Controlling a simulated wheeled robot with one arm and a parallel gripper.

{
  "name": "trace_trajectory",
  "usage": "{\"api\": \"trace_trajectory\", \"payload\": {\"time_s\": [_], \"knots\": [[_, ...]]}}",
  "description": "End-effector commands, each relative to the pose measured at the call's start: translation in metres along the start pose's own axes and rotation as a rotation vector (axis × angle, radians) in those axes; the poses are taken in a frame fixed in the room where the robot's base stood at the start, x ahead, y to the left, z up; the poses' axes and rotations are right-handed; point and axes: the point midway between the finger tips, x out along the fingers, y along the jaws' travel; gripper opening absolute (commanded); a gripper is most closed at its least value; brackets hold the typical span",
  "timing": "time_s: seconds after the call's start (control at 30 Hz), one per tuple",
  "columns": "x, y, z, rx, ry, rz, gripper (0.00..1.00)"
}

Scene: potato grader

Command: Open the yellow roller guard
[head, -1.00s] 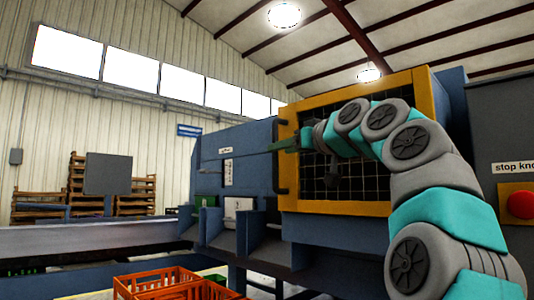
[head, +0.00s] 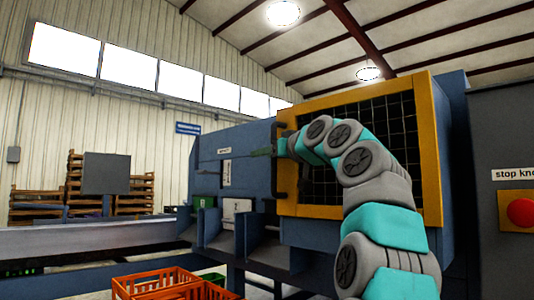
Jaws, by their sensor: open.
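The yellow roller guard (head: 434,150) is a yellow frame with black wire mesh on the blue machine, at right of centre. It looks closed against the machine. A dark upright handle (head: 275,170) runs along its left side. My gripper (head: 264,152) is at the guard's left edge, beside the upper part of the handle, pointing left. It is small in view and its jaws are open. I cannot tell whether the fingers are around the handle or only beside it. My arm covers the middle and lower right of the mesh.
A red stop knob (head: 520,212) sits on a grey cabinet at the right. Orange crates (head: 165,284) stand low in front of the machine. A conveyor (head: 90,238) runs off to the left.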

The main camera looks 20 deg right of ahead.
Motion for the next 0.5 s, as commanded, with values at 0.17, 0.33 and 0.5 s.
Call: {"api": "trace_trajectory", "payload": {"time_s": [0.17, 0.33, 0.5], "knots": [[-0.0004, 0.0001, 0.0, 0.0, 0.0, 0.0, 0.46], [-0.0005, 0.0001, 0.0001, 0.0, 0.0, 0.0, 0.27], [-0.0005, 0.0002, 0.0001, 0.0, 0.0, 0.0, 0.07]]}}
